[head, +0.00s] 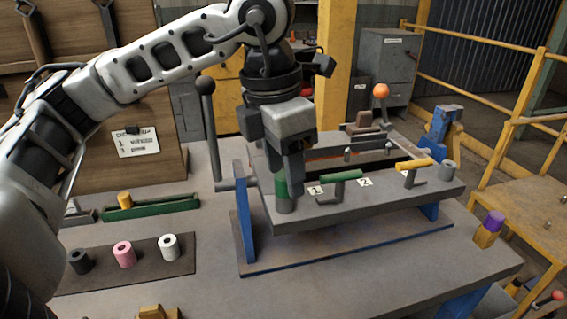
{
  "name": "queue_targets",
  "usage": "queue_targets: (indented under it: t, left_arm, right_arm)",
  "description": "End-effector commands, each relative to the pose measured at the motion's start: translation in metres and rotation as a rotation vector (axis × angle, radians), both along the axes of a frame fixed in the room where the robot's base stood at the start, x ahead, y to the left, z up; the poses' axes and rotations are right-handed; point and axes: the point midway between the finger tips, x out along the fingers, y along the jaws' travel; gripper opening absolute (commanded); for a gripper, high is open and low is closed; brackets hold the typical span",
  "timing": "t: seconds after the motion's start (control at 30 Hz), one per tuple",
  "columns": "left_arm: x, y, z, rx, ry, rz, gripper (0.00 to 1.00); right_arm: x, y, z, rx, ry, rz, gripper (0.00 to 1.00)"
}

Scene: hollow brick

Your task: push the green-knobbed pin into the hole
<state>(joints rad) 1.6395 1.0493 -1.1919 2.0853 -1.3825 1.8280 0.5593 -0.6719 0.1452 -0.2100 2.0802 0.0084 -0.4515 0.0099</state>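The green knob (281,187) of the pin is upright at the left end of the raised grey plate, directly above a grey collar (285,204). The pin's shaft is hidden, so I cannot tell how deep it sits. My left gripper (288,172) points straight down with its fingertips at the top of the green knob. The fingers look close together, but I cannot tell whether they grip the knob or only touch it. My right gripper is not in view.
The plate (385,197) also carries a green-handled lever (341,175), a yellow-handled lever (413,164) and a grey hollow collar (447,170). A black-knobbed upright lever (208,120) stands left. Black, pink and white hollow cylinders stand on a dark mat (185,263). The front tabletop is mostly clear.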

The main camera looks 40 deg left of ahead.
Motion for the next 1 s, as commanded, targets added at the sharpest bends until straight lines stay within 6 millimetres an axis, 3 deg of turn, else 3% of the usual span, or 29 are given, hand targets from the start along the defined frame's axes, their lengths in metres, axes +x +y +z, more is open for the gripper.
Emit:
queue_targets:
  t: [0.03,0.17,0.33,0.47,1.0]
  left_arm:
    - [0.000,0.000,-0.004,0.000,0.000,0.000,0.50]
    - [0.000,0.000,-0.004,0.000,0.000,0.000,0.50]
    - [0.000,0.000,-0.004,0.000,0.000,0.000,0.50]
    - [0.000,0.000,-0.004,0.000,0.000,0.000,0.50]
    - [-0.013,0.008,0.131,0.000,-0.004,0.001,0.50]
  right_arm:
    - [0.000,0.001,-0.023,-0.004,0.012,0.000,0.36]
    - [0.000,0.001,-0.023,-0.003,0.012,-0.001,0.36]
    - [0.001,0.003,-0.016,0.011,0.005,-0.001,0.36]
    - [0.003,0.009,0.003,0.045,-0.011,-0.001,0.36]
    - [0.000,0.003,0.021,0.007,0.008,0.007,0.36]
